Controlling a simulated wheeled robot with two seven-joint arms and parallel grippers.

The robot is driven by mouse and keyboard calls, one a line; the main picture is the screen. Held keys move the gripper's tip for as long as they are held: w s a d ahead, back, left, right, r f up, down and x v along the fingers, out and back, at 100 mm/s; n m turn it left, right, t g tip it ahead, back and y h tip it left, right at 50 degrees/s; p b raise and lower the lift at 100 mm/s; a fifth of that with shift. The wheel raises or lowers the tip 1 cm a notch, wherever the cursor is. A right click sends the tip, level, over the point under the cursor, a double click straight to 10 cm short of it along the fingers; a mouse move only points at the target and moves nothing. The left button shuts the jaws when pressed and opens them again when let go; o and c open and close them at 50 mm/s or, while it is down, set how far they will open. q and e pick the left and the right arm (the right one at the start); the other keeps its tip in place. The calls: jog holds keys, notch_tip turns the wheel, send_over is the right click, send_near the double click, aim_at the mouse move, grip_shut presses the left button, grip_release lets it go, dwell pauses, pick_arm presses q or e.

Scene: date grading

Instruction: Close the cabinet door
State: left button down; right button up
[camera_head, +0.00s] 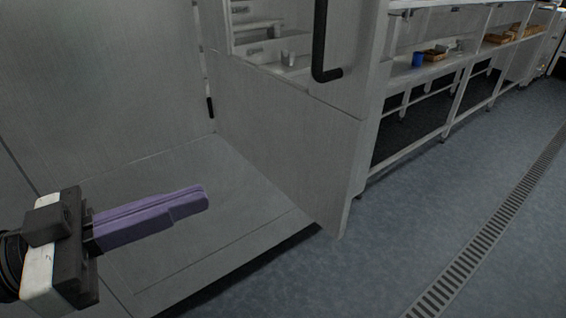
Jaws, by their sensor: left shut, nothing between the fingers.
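The cabinet door (285,125) is a grey metal panel with a window in its upper part. It stands open, swung out from the cabinet (205,220), whose grey inside and floor show at the left and middle. A black bar handle (320,45) is near the door's free edge; its top is cut off by the picture. My left gripper (206,198) has purple fingers, shut and empty. It points right in front of the cabinet opening, appearing left of the door and apart from it. My right gripper is not in view.
Behind the door a row of metal tables (425,70) runs to the far right. It holds a blue cup (417,59) and brown trays (497,38). The blue-grey floor (430,210) is clear right of the door, with a long drain grate (490,225).

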pick_arm(q)
jog(key=p+x, duration=0.4)
jog(key=x, duration=0.9)
jog(key=shift+w+d, duration=0.15)
jog(key=shift+d, duration=0.15)
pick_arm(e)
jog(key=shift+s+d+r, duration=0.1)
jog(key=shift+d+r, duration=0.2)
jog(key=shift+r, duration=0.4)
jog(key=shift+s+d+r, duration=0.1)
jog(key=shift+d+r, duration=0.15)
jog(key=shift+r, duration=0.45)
